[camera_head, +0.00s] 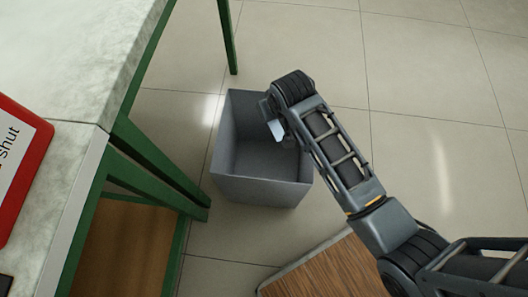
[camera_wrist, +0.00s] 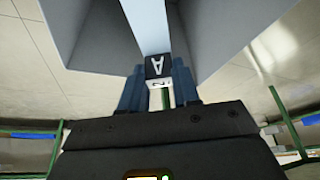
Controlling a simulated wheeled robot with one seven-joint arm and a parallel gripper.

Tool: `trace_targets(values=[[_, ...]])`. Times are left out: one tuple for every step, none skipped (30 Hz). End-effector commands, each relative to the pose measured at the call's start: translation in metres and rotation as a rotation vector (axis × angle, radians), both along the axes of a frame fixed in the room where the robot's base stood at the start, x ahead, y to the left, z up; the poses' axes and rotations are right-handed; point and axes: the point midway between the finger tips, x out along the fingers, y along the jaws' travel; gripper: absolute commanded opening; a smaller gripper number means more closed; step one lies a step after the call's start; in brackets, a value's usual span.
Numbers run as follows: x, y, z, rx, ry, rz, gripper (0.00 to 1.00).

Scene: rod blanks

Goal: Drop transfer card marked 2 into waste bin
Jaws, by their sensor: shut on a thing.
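The waste bin (camera_head: 262,191) is a grey open box standing on the floor in the head view. Its walls also show in the wrist view (camera_wrist: 92,40). My gripper (camera_head: 271,112) is over the bin's opening, near its far right side. In the wrist view my gripper (camera_wrist: 158,88) is shut on a pale card (camera_wrist: 147,25), which stands out from between the fingers. The pale card also shows below my gripper in the head view (camera_head: 277,130).
A pale-topped table (camera_head: 75,60) with green legs stands left of the bin. A red-framed sign (camera_head: 22,160) reading "Shut" lies on it at the left edge. A wooden surface (camera_head: 325,272) is at the bottom. Tiled floor (camera_head: 430,70) is clear behind and to the right.

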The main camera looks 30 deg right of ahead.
Motion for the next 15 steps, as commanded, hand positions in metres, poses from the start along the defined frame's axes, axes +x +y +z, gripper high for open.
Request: trace_targets(values=[[0.0001, 0.0000, -0.0037, 0.000, -0.001, 0.000, 0.08], [0.0002, 0.0000, -0.0038, 0.000, -0.001, 0.000, 0.08], [0.0001, 0.0000, -0.0036, 0.000, -0.001, 0.000, 0.08], [0.0001, 0.0000, -0.0034, 0.000, -0.001, 0.000, 0.08], [0.0001, 0.0000, -0.0031, 0.000, -0.001, 0.000, 0.08], [0.0002, 0.0000, -0.0027, 0.000, -0.001, 0.000, 0.08], [0.0001, 0.0000, -0.0026, 0.000, -0.001, 0.000, 0.08], [0.0001, 0.0000, -0.0026, 0.000, -0.001, 0.000, 0.08], [0.0001, 0.0000, -0.0026, 0.000, -0.001, 0.000, 0.08], [0.0001, 0.0000, -0.0026, 0.000, -0.001, 0.000, 0.32], [0.0001, 0.0000, -0.0026, 0.000, -0.001, 0.000, 0.35], [0.0001, 0.0000, -0.0026, 0.000, -0.001, 0.000, 0.39], [0.0001, 0.0000, -0.0026, 0.000, -0.001, 0.000, 0.42], [0.0001, 0.0000, -0.0026, 0.000, -0.001, 0.000, 0.44], [0.0001, 0.0000, -0.0026, 0.000, -0.001, 0.000, 0.48]])
